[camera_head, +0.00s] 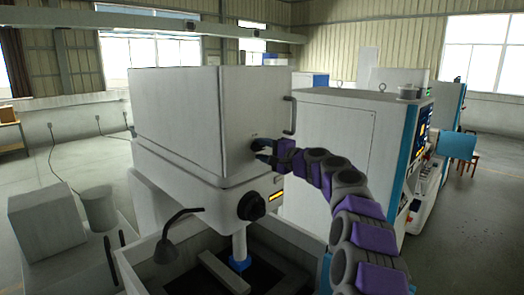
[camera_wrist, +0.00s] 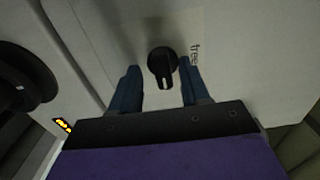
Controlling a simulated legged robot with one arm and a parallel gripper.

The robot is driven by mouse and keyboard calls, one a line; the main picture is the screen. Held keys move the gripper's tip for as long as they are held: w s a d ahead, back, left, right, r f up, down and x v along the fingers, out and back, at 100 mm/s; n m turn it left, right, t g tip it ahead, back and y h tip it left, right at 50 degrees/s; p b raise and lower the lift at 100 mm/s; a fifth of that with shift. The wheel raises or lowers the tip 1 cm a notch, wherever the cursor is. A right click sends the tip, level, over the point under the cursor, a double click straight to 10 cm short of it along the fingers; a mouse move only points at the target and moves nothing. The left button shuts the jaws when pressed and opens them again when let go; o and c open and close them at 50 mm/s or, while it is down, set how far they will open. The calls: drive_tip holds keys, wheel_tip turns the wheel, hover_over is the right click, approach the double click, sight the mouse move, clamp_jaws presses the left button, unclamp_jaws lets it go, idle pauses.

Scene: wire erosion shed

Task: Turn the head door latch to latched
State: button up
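The head door latch is a small round black knob (camera_wrist: 161,60) with a raised grip bar, on the pale machine face in the wrist view. A pale mark on the bar lies at its lower end in that picture. The printed word "free" (camera_wrist: 195,50) stands sideways just right of the knob. My gripper (camera_wrist: 160,68) is open, with one blue finger on each side of the knob and gaps showing between; firm contact is not visible. In the head view my gripper (camera_head: 261,148) is at the side of the white machine head (camera_head: 180,115), mostly hiding the latch.
A larger black knob (camera_head: 252,205) and a yellow-marked label (camera_head: 277,197) are below the gripper. A dark door handle (camera_head: 291,115) rises above right. A bent black lamp (camera_head: 166,250) stands over the tank in front. A white cabinet (camera_head: 335,140) stands close behind my arm.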

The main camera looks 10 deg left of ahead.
idle(0.4)
drive_tip(key=shift+s+d+b, duration=0.3)
drive_tip(key=shift+s+d, duration=0.15)
drive_tip(key=b+v, duration=0.3)
drive_tip(key=v, duration=1.3)
drive_tip(key=shift+d, duration=0.2)
drive_tip(key=shift+w+f, duration=0.1)
